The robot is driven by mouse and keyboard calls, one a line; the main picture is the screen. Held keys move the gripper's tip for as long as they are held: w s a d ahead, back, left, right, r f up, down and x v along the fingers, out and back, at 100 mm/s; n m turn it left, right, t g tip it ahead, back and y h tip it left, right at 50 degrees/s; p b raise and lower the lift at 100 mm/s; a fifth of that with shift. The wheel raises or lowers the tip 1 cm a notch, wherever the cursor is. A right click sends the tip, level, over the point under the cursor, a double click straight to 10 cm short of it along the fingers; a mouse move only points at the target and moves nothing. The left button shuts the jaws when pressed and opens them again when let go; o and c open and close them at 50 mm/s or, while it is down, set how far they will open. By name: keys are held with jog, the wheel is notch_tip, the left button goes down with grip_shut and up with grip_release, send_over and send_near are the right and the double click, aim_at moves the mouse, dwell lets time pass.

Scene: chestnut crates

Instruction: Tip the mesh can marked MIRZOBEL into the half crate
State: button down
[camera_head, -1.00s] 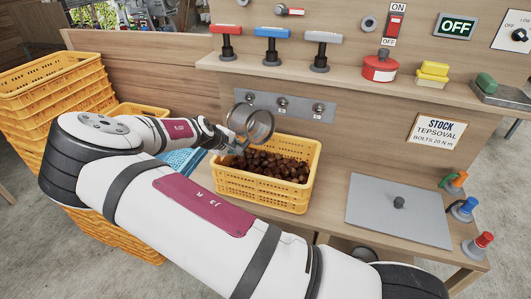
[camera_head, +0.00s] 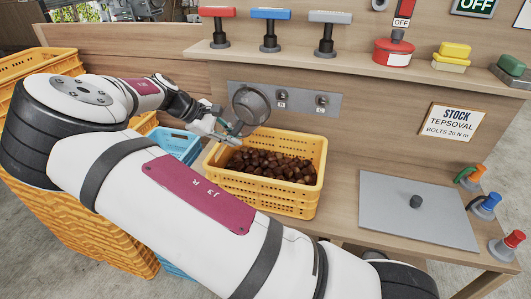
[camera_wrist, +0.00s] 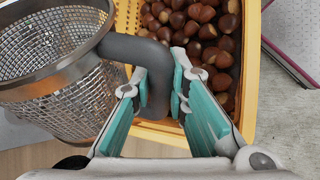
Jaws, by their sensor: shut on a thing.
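My gripper (camera_head: 222,128) is shut on the dark grey handle (camera_wrist: 155,88) of a mesh can (camera_head: 252,104). The can is above the back left of a yellow crate (camera_head: 262,190) holding many brown chestnuts (camera_head: 268,164). In the wrist view the can (camera_wrist: 50,80) is on the left, tilted, with a metal rim, and no chestnuts show in the part I see. The crate (camera_wrist: 160,134) is beyond my fingers, with chestnuts in it. No MIRZOBEL mark is readable on the can.
A blue crate (camera_head: 180,146) stands left of the chestnut crate, and stacked yellow crates (camera_head: 85,225) are at the left. A back panel with knobs (camera_head: 300,100) is close behind the can. A grey plate (camera_head: 415,190) lies on the bench at right.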

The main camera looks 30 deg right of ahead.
jog(key=shift+w+r+g+b, duration=0.15)
jog(key=shift+w+g+b, duration=0.2)
jog(key=shift+g+b, duration=0.25)
jog(key=r+g+b, duration=0.1)
jog(key=b, duration=0.1)
jog(key=w+n+g+h+b, duration=0.1)
jog(key=b, duration=0.1)
jog(key=shift+w+a+r+n+b, duration=0.1)
jog(key=shift+w+r+n+b, duration=0.1)
jog(key=shift+r+n+b, duration=0.15)
jog(key=g+b, duration=0.1)
jog(key=w+b, duration=0.1)
jog(key=b, duration=0.1)
jog(key=shift+f+n+g+h, duration=0.15)
jog(key=shift+n+g+h, duration=0.15)
jog(key=shift+n+g, duration=0.1)
jog(key=shift+w+a+r+n+g+h+b, duration=0.1)
jog(key=shift+w+r+n+g+h+b, duration=0.2)
jog(key=shift+r+n+g+h+b, duration=0.5)
jog(key=shift+r+m+y, duration=0.1)
jog(key=shift+m+y, duration=0.2)
jog(key=shift+m, duration=0.05)
